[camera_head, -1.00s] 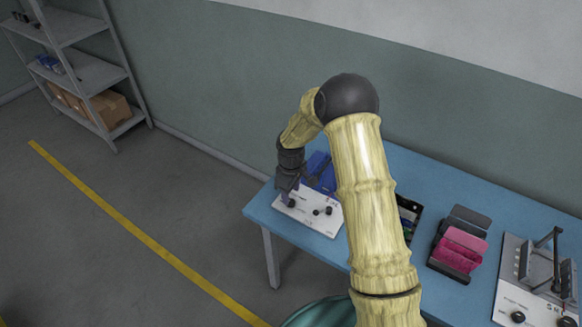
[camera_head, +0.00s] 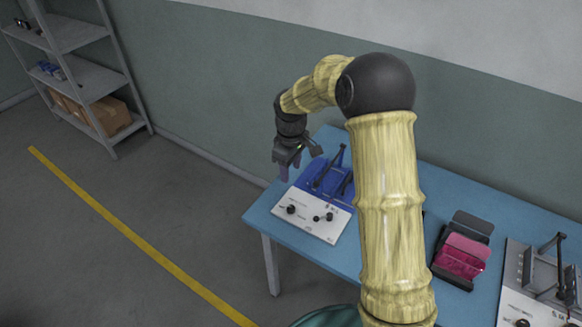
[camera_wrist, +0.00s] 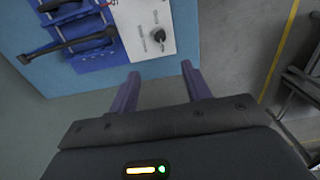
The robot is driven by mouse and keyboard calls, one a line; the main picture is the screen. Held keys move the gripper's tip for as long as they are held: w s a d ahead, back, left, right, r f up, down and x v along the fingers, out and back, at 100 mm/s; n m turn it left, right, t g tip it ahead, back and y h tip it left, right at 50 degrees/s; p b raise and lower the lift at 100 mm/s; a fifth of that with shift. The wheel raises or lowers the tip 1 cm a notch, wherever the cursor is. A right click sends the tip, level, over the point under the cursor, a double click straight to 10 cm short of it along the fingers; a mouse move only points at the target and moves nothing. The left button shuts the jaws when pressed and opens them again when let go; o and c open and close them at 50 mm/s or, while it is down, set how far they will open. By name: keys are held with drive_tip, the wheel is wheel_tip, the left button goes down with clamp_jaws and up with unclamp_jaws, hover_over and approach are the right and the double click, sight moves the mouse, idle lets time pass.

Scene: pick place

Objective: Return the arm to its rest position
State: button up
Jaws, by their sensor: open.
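My gripper (camera_head: 290,170) hangs at the end of my bent arm, above the left end of the blue table. In the wrist view its two purple fingers (camera_wrist: 160,92) are spread apart with nothing between them. A blue and white device (camera_head: 312,212) with black knobs and a dark lever stands on the table just below and right of my gripper. It also shows at the top of the wrist view (camera_wrist: 145,25). My gripper is apart from it.
The blue table (camera_head: 330,262) runs along the wall. A pink and black holder (camera_head: 460,258) and a second device (camera_head: 535,290) with a lever stand to the right. A grey shelf (camera_head: 95,85) stands far left. The floor with a yellow line (camera_head: 130,235) is clear.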

drive_tip(key=s+d+r+m+t, duration=0.1)
drive_tip(key=s+d+r+m, duration=0.1)
drive_tip(key=s, duration=0.5)
drive_tip(key=s+d+r+m+p, duration=0.1)
drive_tip(key=s+d+r+m, duration=0.2)
drive_tip(key=s+d+m, duration=0.2)
drive_tip(key=s+d+r+m+t+p, duration=0.1)
drive_tip(key=s+d+m, duration=0.3)
drive_tip(key=s, duration=0.6)
drive_tip(key=shift+s+r+t, duration=0.25)
drive_tip(key=shift+r+t, duration=0.05)
drive_tip(key=shift+r, duration=0.45)
